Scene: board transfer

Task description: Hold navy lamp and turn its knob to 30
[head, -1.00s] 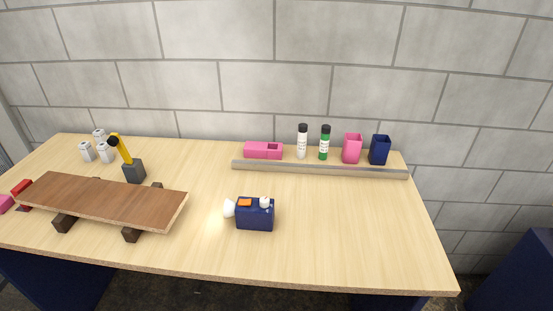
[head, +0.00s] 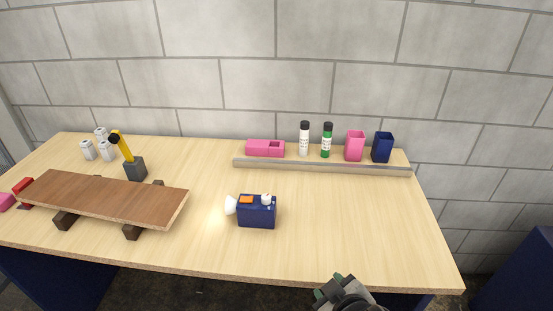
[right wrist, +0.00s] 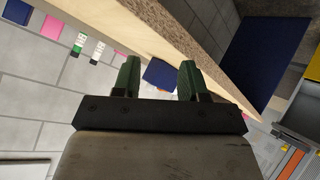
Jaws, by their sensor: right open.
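The navy lamp (head: 258,212) stands on the table near the middle of the front half. Its white lamp head (head: 231,204) points left and glows onto the wood. An orange part (head: 246,199) and a white knob (head: 266,199) sit on its top; the knob's setting is too small to read. My right gripper (head: 338,283) is at the table's front edge, right of the lamp and apart from it. In the right wrist view its green fingers (right wrist: 157,80) are open and empty, with the navy lamp (right wrist: 160,73) beyond them. My left gripper is not in view.
A brown board (head: 105,199) rests on dark supports at left. A yellow-handled tool stands in a grey block (head: 135,168) behind it, near white canisters (head: 106,152). A grey rail (head: 320,167) runs before bottles and pink and navy cups (head: 382,147). Table right of the lamp is clear.

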